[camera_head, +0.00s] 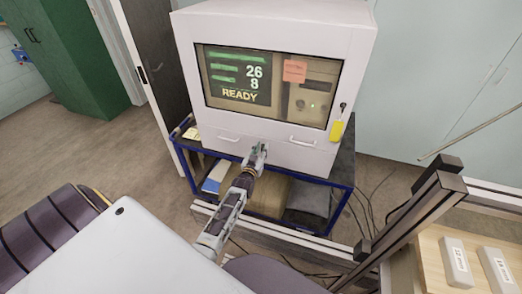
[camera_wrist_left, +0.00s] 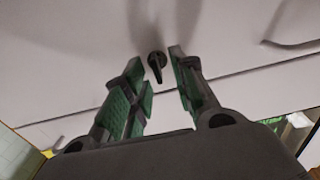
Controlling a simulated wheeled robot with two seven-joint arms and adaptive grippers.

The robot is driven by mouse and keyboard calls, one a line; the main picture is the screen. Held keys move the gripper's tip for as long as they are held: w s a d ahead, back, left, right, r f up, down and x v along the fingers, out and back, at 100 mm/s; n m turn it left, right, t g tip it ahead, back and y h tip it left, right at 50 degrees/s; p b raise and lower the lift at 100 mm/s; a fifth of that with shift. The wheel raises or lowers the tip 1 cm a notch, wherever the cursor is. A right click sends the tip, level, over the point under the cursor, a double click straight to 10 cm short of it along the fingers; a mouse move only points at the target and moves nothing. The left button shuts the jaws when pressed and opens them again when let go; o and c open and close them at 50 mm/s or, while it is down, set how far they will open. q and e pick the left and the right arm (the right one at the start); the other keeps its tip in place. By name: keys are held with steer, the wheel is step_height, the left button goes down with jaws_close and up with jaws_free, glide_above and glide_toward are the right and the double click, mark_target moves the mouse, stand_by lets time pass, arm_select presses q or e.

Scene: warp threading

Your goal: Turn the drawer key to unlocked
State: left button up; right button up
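The drawer key (camera_wrist_left: 157,66) is a small black piece on the pale drawer front, its tip pointing down and slightly right in the left wrist view. In the head view my gripper hides it. My left gripper (camera_head: 257,155) is at the lower middle of the white cabinet (camera_head: 285,22). In the left wrist view the left gripper (camera_wrist_left: 160,72) is open, with its green-padded fingers on either side of the key and visible gaps to it. I cannot tell how close the fingertips are in depth. My right gripper is not in view.
Drawer handles (camera_head: 229,139) and (camera_head: 302,141) flank the gripper. The screen (camera_head: 238,77) reads READY. The cabinet stands on a blue-framed cart (camera_head: 345,165). A dark metal post (camera_head: 420,210) rises at lower right.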

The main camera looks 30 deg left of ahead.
arm_select(q)
jaws_close()
